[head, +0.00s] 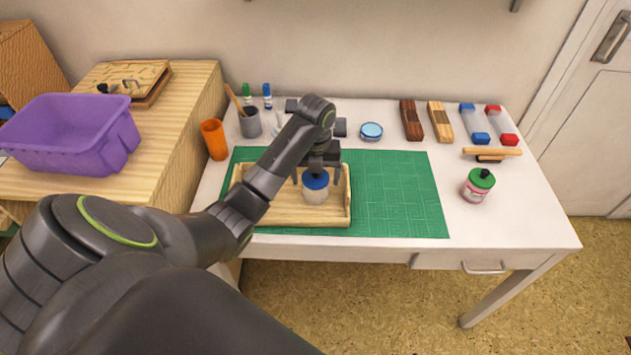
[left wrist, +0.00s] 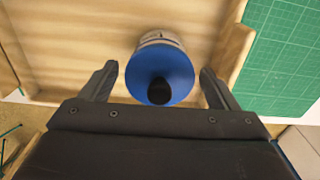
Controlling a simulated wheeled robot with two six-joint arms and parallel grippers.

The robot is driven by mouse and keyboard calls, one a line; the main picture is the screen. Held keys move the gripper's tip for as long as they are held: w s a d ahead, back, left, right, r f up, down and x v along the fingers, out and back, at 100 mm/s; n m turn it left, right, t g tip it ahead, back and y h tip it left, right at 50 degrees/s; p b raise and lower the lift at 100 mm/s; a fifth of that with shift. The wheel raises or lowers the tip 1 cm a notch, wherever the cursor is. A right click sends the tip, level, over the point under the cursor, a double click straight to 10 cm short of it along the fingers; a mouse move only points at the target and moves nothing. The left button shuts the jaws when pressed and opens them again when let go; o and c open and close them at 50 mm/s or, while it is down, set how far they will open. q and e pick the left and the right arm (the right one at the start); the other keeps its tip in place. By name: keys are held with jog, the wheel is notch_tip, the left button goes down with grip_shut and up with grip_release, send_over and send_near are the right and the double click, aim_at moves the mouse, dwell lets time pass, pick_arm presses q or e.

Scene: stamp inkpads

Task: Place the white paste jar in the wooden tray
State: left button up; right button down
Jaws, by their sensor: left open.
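The white paste jar (head: 316,194) with its blue lid and dark knob stands upright in the wooden tray (head: 300,218), toward the tray's right end. In the left wrist view the blue-lidded jar (left wrist: 160,75) shows between the fingers, with tray floor (left wrist: 70,40) around it. My left gripper (head: 322,178) is just above and around the jar's top. Its fingers (left wrist: 158,82) are open, with a gap on each side of the lid. My right gripper is not in view.
The tray rests on a green mat (head: 400,195). A green-lidded jar (head: 478,185) stands at the right. An orange cup (head: 214,139), a grey pen cup (head: 250,123) and a blue tin (head: 371,131) stand behind. The mat's right part is clear.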

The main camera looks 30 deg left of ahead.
pick_arm(q)
notch_tip(320, 180, up, 9)
jog(key=p, duration=0.7)
jog(key=shift+r+p, duration=0.2)
jog(key=shift+p, duration=0.2)
jog(key=shift+s+f, duration=0.1)
